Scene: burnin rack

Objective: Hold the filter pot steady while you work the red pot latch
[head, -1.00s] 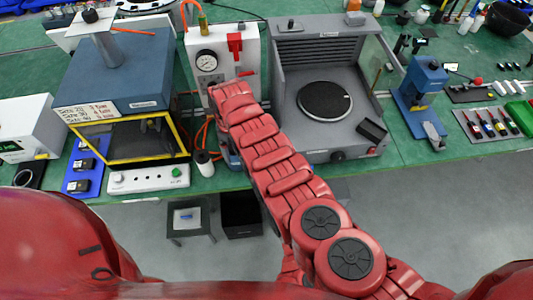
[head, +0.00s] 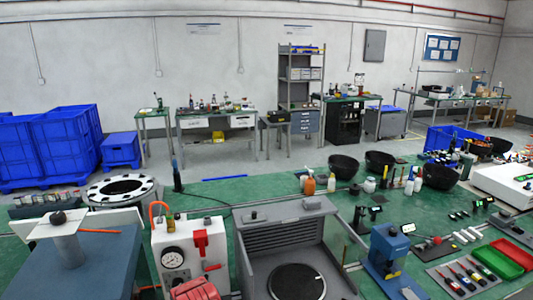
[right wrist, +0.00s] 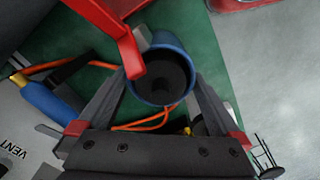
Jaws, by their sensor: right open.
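In the right wrist view, the filter pot (right wrist: 166,46) is a blue round cup with a dark hollow inside. A red lever (right wrist: 112,28), which looks like the pot latch, reaches over the pot's left rim. My right gripper (right wrist: 160,82) is open, with one grey finger on each side of the pot. I cannot tell whether the fingers touch it. In the head view, the white gauge box (head: 173,241) stands at the bottom, with a red part (head: 202,243) on its front. The pot is hidden there, and my left gripper is out of view.
A grey machine with a round black plate (head: 297,283) stands right of the gauge box. A blue-grey box (head: 85,265) is on its left. In the right wrist view, an orange hose (right wrist: 140,126) runs below the pot and a blue cylinder (right wrist: 45,100) lies at left.

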